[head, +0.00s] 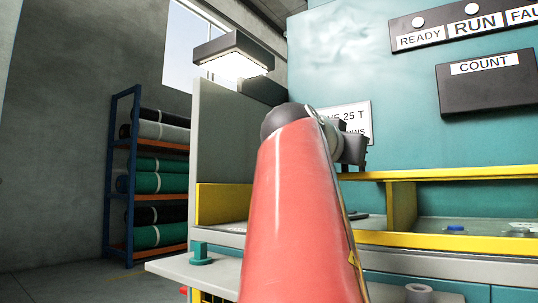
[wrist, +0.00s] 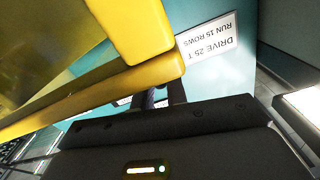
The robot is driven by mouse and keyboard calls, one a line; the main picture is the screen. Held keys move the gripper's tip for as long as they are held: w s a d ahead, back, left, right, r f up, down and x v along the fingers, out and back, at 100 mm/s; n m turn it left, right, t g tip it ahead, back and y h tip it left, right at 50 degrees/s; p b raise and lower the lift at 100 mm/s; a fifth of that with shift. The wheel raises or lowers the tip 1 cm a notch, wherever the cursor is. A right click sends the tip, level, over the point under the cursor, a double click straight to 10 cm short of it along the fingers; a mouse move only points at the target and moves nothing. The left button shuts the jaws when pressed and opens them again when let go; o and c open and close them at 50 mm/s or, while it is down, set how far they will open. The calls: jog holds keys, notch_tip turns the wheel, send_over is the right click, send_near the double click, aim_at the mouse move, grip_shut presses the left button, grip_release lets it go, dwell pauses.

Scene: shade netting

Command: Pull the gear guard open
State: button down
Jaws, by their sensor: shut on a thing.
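The gear guard shows in the head view as a yellow frame (head: 450,174) across the teal machine front. In the wrist view its thick yellow bars (wrist: 120,82) come close in front of my gripper (wrist: 156,98), with a see-through yellowish area at upper left. My gripper also shows in the head view (head: 358,150), at the left end of the yellow top rail, partly hidden behind my red arm. Its fingers are shut on a part of the guard beside the yellow bar end. The gripped part itself is mostly hidden.
A white sign (head: 352,118) is on the machine behind my gripper. A grey side panel (head: 222,140) stands left. A rack of rolls (head: 155,180) stands farther left, with open floor before it.

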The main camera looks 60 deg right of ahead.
jog(key=c, duration=1.7)
grip_release()
jog(key=shift+a, duration=0.1)
jog(key=a, duration=0.2)
jog(key=a+b, duration=0.1)
jog(key=a, duration=0.4)
jog(key=shift+w+a, duration=0.3)
jog(key=shift+w, duration=0.1)
jog(key=shift+a, duration=0.1)
